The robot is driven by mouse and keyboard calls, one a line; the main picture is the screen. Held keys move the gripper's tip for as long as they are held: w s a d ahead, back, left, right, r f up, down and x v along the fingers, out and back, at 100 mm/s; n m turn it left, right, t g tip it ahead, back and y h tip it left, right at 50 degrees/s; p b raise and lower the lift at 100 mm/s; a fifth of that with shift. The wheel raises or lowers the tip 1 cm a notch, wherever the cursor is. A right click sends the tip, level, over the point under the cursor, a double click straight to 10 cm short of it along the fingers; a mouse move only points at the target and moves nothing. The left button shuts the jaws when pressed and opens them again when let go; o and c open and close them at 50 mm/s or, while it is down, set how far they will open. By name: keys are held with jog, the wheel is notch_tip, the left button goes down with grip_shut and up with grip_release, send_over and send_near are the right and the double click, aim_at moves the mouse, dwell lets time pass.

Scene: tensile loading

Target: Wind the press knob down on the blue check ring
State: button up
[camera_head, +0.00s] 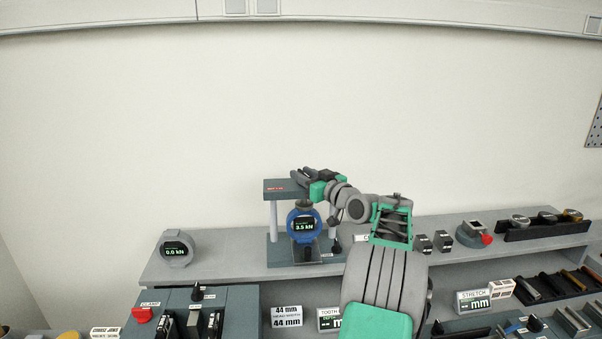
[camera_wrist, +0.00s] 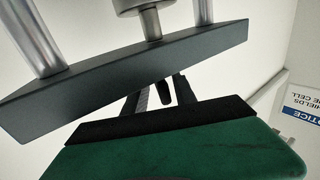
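The press (camera_head: 281,186) stands on the grey shelf, with a dark top plate on metal pillars. The blue check ring (camera_head: 293,231) is upright under it, its display reading 3.5 kN. The ram appears to touch the ring's top. My gripper (camera_head: 300,174) is at the press's top plate and hides the knob in the head view. In the wrist view the gripper's two fingers (camera_wrist: 161,94) stand apart beside the tilted top plate (camera_wrist: 130,75). A small dark piece, possibly the press knob (camera_wrist: 164,92), shows between them with light gaps; contact is unclear.
A grey round gauge (camera_head: 176,249) reading 0.0 kN stands at the shelf's left. Small blocks, a device with a red knob (camera_head: 487,239) and a dark tray (camera_head: 520,233) of round parts stand at the right. The wall behind is bare.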

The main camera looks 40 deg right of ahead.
jog(key=shift+c, duration=0.4)
grip_shut()
jog(key=m+h+b, duration=0.1)
jog(key=b, duration=0.1)
jog(key=h+b, duration=0.1)
jog(key=b, duration=0.1)
jog(key=shift+a+f+m+h, duration=0.2)
jog(key=shift+m+h, duration=0.2)
jog(key=shift+d+r+m+g+h+b, duration=0.2)
jog(key=shift+m+g+h+b, duration=0.45)
jog(key=shift+h, duration=0.45)
